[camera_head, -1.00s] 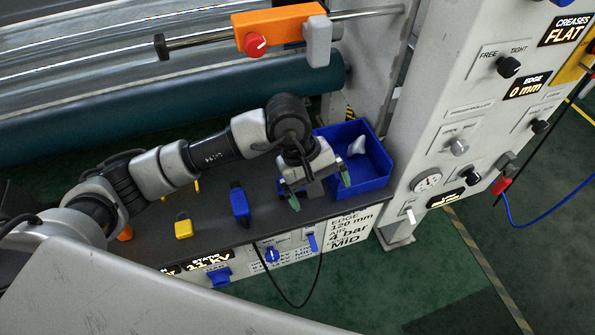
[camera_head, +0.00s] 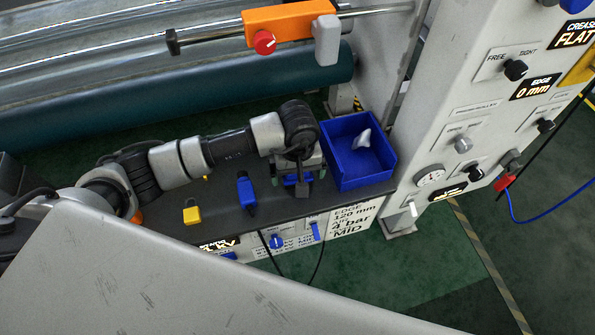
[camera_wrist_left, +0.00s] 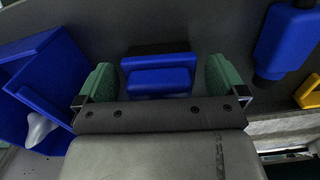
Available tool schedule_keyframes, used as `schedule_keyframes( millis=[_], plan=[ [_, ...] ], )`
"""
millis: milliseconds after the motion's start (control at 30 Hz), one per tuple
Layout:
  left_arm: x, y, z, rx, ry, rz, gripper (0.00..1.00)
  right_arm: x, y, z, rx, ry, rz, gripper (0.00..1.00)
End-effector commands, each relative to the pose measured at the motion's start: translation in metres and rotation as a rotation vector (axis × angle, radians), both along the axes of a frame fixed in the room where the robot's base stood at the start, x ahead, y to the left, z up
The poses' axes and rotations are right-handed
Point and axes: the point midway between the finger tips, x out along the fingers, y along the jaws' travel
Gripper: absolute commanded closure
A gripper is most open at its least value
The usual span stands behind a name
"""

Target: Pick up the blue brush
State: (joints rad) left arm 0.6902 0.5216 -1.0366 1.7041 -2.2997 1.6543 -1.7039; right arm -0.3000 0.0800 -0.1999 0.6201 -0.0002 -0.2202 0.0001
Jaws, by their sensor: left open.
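The blue brush, a short blue block with a dark strip along one side, lies on the dark bench top. In the left wrist view the brush (camera_wrist_left: 158,80) sits between the two green fingers, with a gap on each side. In the head view the brush (camera_head: 291,180) is partly hidden under my left gripper (camera_head: 298,176). The gripper points down over it, open and holding nothing; it also shows in the left wrist view (camera_wrist_left: 157,78). My right gripper is not in view.
A blue bin (camera_head: 358,178) with a white crumpled piece (camera_head: 362,139) stands just right of the gripper. Left of it lie another blue tool (camera_head: 246,192) and a yellow object (camera_head: 191,212). A teal roller (camera_head: 180,100) runs behind the bench.

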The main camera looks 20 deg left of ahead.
Motion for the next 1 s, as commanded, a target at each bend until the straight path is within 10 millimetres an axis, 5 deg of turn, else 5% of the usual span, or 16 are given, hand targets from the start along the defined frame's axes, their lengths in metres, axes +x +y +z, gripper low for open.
schedule_keyframes(
  millis=[167, 500, 767, 1000],
  plan=[
    [0.000, 0.000, 0.000, -0.001, 0.000, 0.000, 0.02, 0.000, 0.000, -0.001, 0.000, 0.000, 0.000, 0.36],
    [0.000, 0.000, 0.000, -0.001, 0.000, 0.001, 0.50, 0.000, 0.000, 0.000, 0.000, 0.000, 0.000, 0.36],
    [0.001, 0.000, 0.002, -0.001, -0.002, 0.001, 0.50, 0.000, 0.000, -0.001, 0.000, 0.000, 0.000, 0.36],
    [0.001, 0.000, 0.023, -0.001, -0.006, -0.001, 0.50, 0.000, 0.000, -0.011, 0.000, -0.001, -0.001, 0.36]
  ],
)
